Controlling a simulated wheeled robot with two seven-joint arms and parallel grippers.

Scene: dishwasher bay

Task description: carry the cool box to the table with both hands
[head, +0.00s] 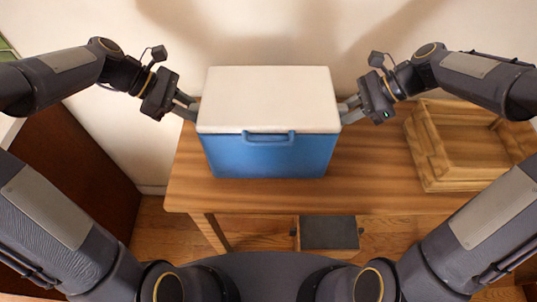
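The cool box (265,158), blue with a white lid (268,98) and a blue front handle (268,138), is upright over the left-middle part of the wooden table (370,190). It appears to rest on the top, well inside the front edge. My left gripper (188,107) is at the box's left side and my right gripper (348,109) is at its right side, at about lid height. Both pairs of fingertips reach close to the box walls. Any side handles are hidden, so I cannot tell whether the fingers are closed on anything.
A wooden tray-like crate (440,170) stands on the table's right end, with a strip of bare table between it and the box. A dark brown panel (85,165) is at the left. A dark-topped box (328,233) is on the floor below the table. A wall stands behind.

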